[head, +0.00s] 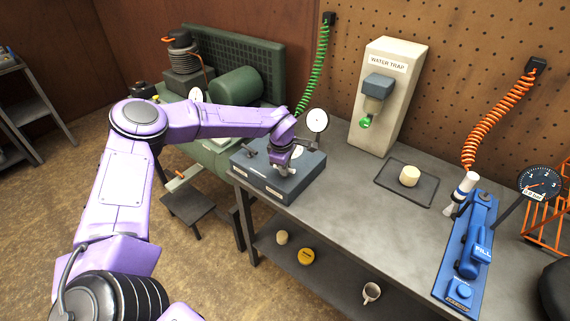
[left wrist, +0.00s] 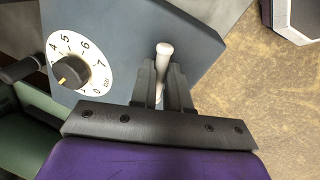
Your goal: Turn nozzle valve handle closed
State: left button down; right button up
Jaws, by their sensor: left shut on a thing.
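My left gripper (head: 282,164) is over the front of a dark blue-grey box (head: 270,188) on the bench. In the left wrist view its two fingers (left wrist: 164,78) are shut on a pale, round-ended handle (left wrist: 164,50) at the box. The handle's end sticks out past the fingertips, and its lower part is partly hidden between them. A blue unit (head: 468,255) marked "FILL" stands at the right of the bench, with a white cylindrical piece (head: 466,183) at its top by the orange hose. I cannot tell from labels which part is the nozzle valve. My right gripper is not in view.
A numbered dial (left wrist: 72,70) with a black knob is beside the handle. A round gauge (head: 317,120) stands behind the box. A water trap (head: 385,100) and a dark tray (head: 388,190) with a cream piece are to the right. Bare bench top lies between tray and box.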

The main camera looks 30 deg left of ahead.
pick_arm(q)
jog(key=shift+m+h, duration=0.3)
jog(key=shift+m, duration=1.1)
jog(key=shift+s+d+f, duration=0.1)
jog(key=c, duration=1.1)
grip_release()
jog(key=shift+c, duration=0.2)
jog(key=shift+r, duration=0.4)
notch_tip(320, 180, up, 10)
jog(key=s+b, duration=0.1)
jog(key=b, duration=0.1)
jog(key=shift+s+f, duration=0.25)
jog(key=shift+s, duration=0.1)
